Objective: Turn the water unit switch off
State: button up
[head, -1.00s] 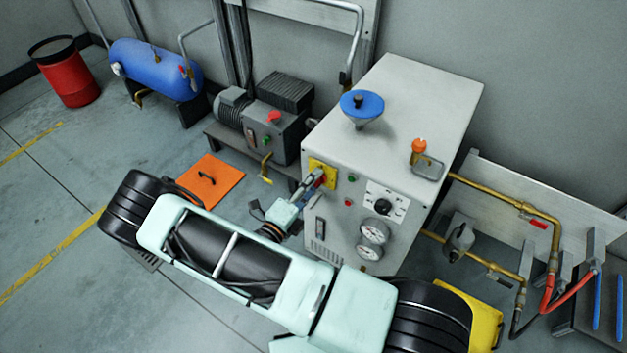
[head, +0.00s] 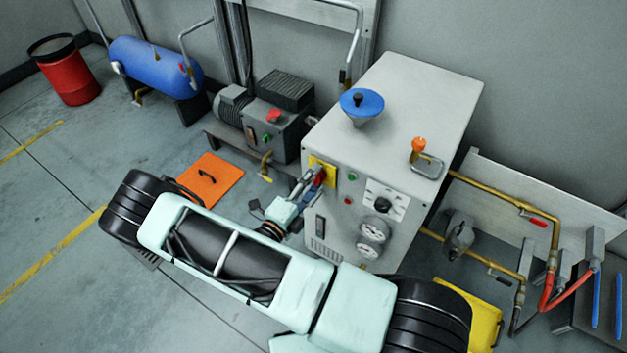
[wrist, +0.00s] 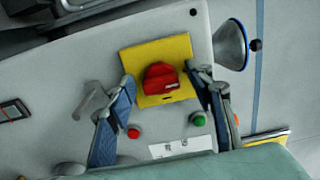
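The water unit is the large light-grey cabinet (head: 400,100). A red rotary switch (wrist: 160,78) sits on a yellow square plate (wrist: 170,50) on its front. In the head view the switch (head: 320,177) is partly covered by my fingers, and the yellow plate (head: 328,168) shows behind them. My gripper (wrist: 160,80) is open, with one blue-padded finger on each side of the switch. Gaps show between the fingers and the red knob in the wrist view, and I see no contact. In the head view my gripper (head: 310,185) is close to the cabinet front.
A green button (wrist: 198,119) and a red button (wrist: 134,133) are near the plate. A selector dial (head: 383,206) and gauges (head: 374,230) are to the right. A blue funnel (head: 362,105) stands on top. A motor pump (head: 272,125) stands left of the cabinet.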

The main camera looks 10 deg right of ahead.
jog(key=v, duration=1.2)
dwell(0.4)
